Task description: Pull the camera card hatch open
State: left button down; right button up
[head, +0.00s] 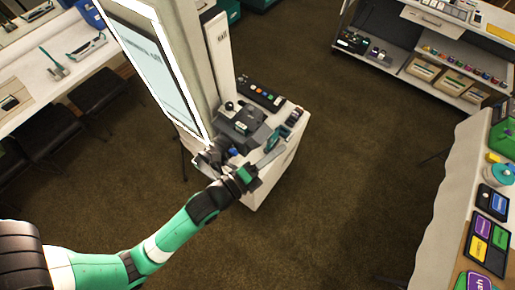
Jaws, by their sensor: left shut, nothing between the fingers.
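A dark grey camera (242,124) sits on the white stand of the booth, beside the tall lit screen. My left gripper (268,158) is at the near right side of the camera, close to it. Its fingers are shut with nothing seen between them. A slim grey-blue piece (273,139) stands just beyond the gripper; I cannot tell whether it is the card hatch. The gripper and wrist hide part of the camera's near side. The right gripper is not in view.
The white stand (283,160) also carries a dark button panel (261,91) and a small dark device (293,117). The lit screen (150,62) rises just left of the camera. A cloth-covered table (446,190) stands at right. The brown floor between is clear.

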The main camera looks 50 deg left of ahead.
pick_arm(q)
jog(key=s+b, duration=0.1)
jog(key=s, duration=0.8)
jog(key=shift+s+d+r, duration=0.2)
jog(key=shift+s+d, duration=0.1)
jog(key=shift+d, duration=0.15)
